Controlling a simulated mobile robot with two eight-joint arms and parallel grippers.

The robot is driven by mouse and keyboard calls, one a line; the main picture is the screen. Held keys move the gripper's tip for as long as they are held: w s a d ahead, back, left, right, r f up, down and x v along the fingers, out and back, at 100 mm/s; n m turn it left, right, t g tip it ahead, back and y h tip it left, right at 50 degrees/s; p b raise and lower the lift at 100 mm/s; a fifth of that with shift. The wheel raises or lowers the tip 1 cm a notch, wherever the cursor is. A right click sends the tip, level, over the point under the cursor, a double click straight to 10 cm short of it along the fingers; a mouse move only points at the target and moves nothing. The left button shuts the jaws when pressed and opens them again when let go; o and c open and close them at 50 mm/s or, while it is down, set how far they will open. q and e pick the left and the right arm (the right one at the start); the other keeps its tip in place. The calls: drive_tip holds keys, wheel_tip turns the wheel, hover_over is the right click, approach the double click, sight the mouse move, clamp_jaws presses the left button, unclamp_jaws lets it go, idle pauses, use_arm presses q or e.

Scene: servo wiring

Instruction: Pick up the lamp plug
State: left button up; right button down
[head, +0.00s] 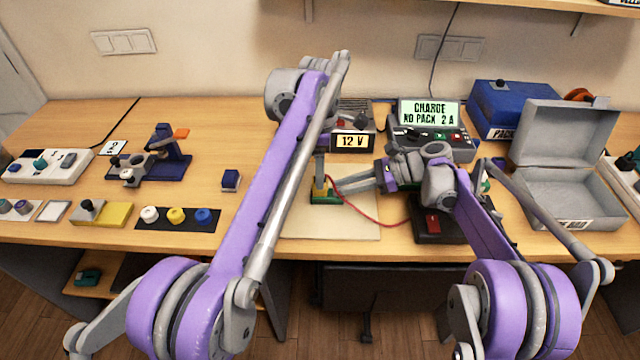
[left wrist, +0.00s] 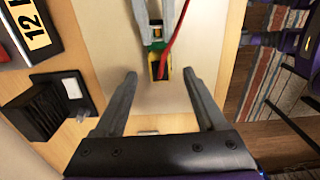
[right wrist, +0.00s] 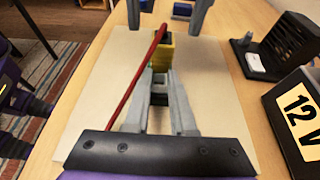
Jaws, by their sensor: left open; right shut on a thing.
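A small yellow and green plug (head: 322,192) with a red lead is over the pale mat in the head view. I cannot tell from its look whether it is the lamp plug. My right gripper (right wrist: 158,78) is shut on it, and the yellow end (right wrist: 162,52) sticks out past the fingertips in the right wrist view. My left gripper (left wrist: 160,78) is open and empty, facing the same plug (left wrist: 158,66) from the opposite side. The left fingers are spread wider than the plug and do not visibly touch it.
The pale mat (head: 350,228) is otherwise clear. The red lead (head: 375,218) curves towards a black box with a red switch (head: 432,222). Behind stand a 12 V unit (head: 352,141) and a charger (head: 430,112). An open grey case (head: 568,190) is at right.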

use_arm(q)
wheel_tip(320, 180, down, 5)
drive_tip(key=shift+r, duration=0.1)
clamp_jaws()
idle(0.4)
